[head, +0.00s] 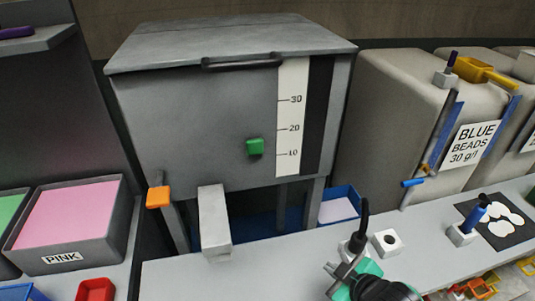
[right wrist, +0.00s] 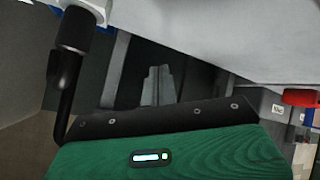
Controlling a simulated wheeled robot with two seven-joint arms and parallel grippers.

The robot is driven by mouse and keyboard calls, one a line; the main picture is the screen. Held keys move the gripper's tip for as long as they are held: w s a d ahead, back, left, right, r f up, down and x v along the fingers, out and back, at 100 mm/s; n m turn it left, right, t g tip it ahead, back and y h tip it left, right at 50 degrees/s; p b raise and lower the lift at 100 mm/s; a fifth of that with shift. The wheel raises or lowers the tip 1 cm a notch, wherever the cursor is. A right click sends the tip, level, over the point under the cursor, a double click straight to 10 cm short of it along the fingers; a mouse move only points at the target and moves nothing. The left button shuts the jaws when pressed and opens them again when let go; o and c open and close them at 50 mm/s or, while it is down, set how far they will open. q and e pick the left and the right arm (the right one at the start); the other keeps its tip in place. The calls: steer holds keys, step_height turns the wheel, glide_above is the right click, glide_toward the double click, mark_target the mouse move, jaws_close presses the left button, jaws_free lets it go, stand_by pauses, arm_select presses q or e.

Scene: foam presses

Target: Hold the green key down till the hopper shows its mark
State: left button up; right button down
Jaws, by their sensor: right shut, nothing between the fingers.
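The grey hopper (head: 195,125) stands at the back centre. Its front carries a white scale (head: 290,110) reading 10, 20 and 30, beside a dark vertical strip (head: 318,115). I cannot make out a fill level in that strip. The green key (head: 255,147) sticks out of the hopper's front, left of the scale. My right gripper (head: 343,272) is low at the front, below and right of the key and well apart from it. In the right wrist view its fingers (right wrist: 158,86) are together with nothing between them. My left gripper is not in view.
An orange block (head: 158,197) and a grey chute (head: 213,220) are at the hopper's lower left. A black handle (head: 361,225) stands near my right gripper, beside a white block (head: 387,242). A blue tray (head: 340,205) is behind. The pale counter (head: 270,268) is bare at centre.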

steer(key=w+a+r+n+y, duration=0.2)
steer(key=r+n+y, duration=0.3)
steer(key=r+n, duration=0.4)
steer(key=w+a+r+n+y, duration=0.2)
steer(key=r+n+y, duration=0.4)
steer(key=r+n, duration=0.4)
steer(key=shift+w+a+r, duration=0.4)
steer(key=shift+a+r, duration=0.3)
steer(key=shift+r, duration=0.85)
steer(key=p, duration=0.4)
glide_toward(250, 149)
steer(key=a, duration=0.4)
steer(key=w+p, duration=0.1)
steer(key=w, duration=0.2)
steer(key=shift+a+f+p, duration=0.15)
steer(key=shift+a+p, duration=0.15)
steer(key=shift+p, duration=0.05)
